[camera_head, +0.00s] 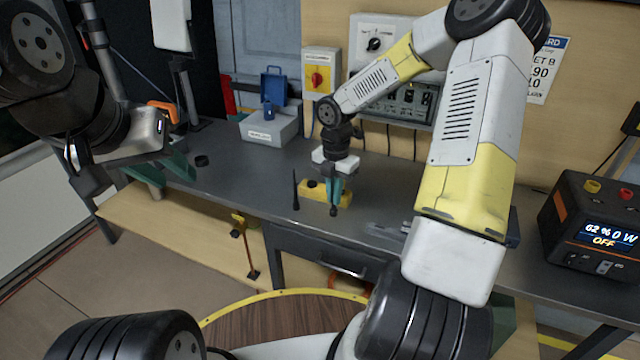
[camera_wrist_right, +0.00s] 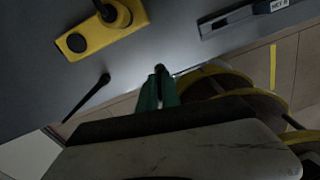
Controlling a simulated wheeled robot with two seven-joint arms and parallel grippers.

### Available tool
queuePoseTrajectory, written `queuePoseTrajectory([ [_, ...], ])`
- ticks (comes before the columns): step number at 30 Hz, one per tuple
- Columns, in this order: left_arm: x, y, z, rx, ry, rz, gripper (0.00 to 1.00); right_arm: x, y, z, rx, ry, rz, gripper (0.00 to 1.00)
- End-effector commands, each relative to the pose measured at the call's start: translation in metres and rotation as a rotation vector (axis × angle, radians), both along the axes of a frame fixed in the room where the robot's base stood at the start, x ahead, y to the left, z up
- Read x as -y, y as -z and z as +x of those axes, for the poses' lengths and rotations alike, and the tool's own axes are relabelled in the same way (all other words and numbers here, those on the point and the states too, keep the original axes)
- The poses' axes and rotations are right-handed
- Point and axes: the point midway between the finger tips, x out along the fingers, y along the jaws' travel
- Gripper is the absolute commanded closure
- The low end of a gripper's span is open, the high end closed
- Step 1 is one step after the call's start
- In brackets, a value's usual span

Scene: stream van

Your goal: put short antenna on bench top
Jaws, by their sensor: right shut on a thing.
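My right gripper (camera_head: 335,190) points down over the bench top (camera_head: 240,180), in front of a yellow device (camera_head: 312,190). Its teal fingers are shut on a small black piece (camera_head: 334,210), which looks like the short antenna. In the right wrist view the black piece (camera_wrist_right: 160,70) shows between the fingertips (camera_wrist_right: 158,88); most of it is hidden, and I cannot tell whether it touches the bench. A thin black antenna (camera_head: 296,190) stands left of the yellow device; it also shows in the wrist view (camera_wrist_right: 87,97). My left gripper (camera_head: 165,170) is open and empty at the left.
A grey box (camera_head: 270,130) with a blue item stands at the back left, with a small black ring (camera_head: 202,160) near it. A power station (camera_head: 595,225) stands at the right. A grey labelled tool or tray (camera_wrist_right: 245,15) lies right of the yellow device. Bench between box and antenna is clear.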

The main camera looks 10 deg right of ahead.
Motion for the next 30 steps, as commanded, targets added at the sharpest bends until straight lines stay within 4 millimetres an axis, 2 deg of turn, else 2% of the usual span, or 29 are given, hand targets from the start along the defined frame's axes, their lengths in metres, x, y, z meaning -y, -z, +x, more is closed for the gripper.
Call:
queuePoseTrajectory([
  [3,0.0,0.0,0.0,0.0,0.0,0.0,0.64,-0.003,0.002,0.014,0.0,0.0,0.001,1.0],
  [9,0.0,0.0,0.0,0.0,0.0,0.0,0.64,-0.007,0.003,0.028,-0.001,0.001,0.001,1.0],
  [16,0.0,0.0,0.0,0.0,0.0,0.0,0.64,-0.006,0.037,0.026,0.0,0.001,0.0,1.0],
  [27,0.0,0.0,0.0,0.0,0.0,0.0,0.64,-0.006,0.041,0.026,0.001,0.001,0.0,1.0],
  [28,0.0,0.0,0.0,0.0,0.0,0.0,0.64,-0.006,0.04,0.026,0.002,0.002,-0.001,0.87],
  [30,0.0,0.0,0.0,0.0,0.0,0.0,0.64,-0.006,0.04,0.026,0.002,0.002,-0.001,0.73],
])
